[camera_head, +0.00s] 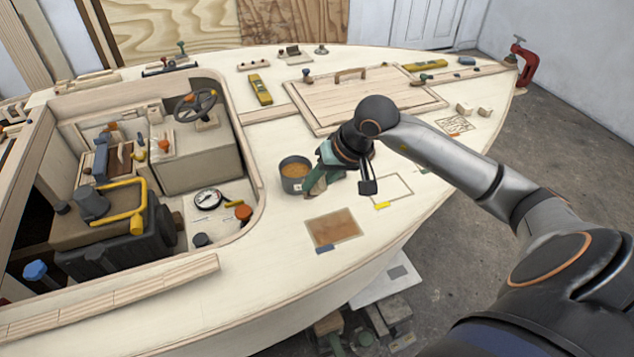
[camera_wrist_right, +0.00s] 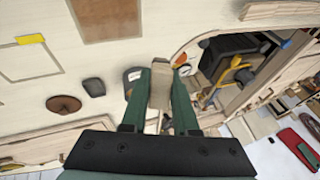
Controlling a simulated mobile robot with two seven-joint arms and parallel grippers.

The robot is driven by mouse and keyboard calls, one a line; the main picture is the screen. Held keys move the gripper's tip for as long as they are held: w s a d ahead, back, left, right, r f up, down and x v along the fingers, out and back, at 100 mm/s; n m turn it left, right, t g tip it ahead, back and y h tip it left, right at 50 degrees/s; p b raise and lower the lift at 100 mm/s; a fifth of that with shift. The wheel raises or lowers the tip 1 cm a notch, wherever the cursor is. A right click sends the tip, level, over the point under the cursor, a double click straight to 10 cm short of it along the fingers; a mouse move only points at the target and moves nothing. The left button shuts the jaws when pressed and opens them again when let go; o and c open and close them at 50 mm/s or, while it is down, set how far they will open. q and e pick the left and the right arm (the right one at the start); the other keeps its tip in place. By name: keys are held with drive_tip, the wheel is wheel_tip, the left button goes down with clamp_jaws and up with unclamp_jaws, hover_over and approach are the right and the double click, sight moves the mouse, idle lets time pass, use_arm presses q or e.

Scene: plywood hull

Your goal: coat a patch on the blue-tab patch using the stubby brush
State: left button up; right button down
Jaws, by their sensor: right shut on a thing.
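The blue-tab patch (camera_head: 334,229) is a brown rectangle on the pale deck, with a blue tab (camera_head: 324,249) at its lower left corner. The brown patch also shows at the top of the right wrist view (camera_wrist_right: 108,16). A grey pot (camera_head: 294,177) with amber contents stands on the deck behind it. My right gripper (camera_head: 318,186) is low over the deck, just right of the pot. In the wrist view its green fingers (camera_wrist_right: 160,105) are shut on a pale, blocky piece, seemingly the stubby brush (camera_wrist_right: 159,84); its bristles are not clear. My left gripper is out of view.
An outlined pale patch (camera_head: 390,189) with a yellow tab lies to the right. The open cockpit (camera_head: 150,215) is on the left, with a steering wheel and a black case. A hatch (camera_head: 365,98) lies behind. The deck between pot and blue-tab patch is clear.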

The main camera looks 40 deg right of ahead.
drive_tip(key=shift+a, duration=0.1)
drive_tip(key=shift+f, duration=0.1)
wheel_tip(320, 180, down, 5)
drive_tip(key=shift+r+b, duration=0.15)
drive_tip(key=shift+b, duration=1)
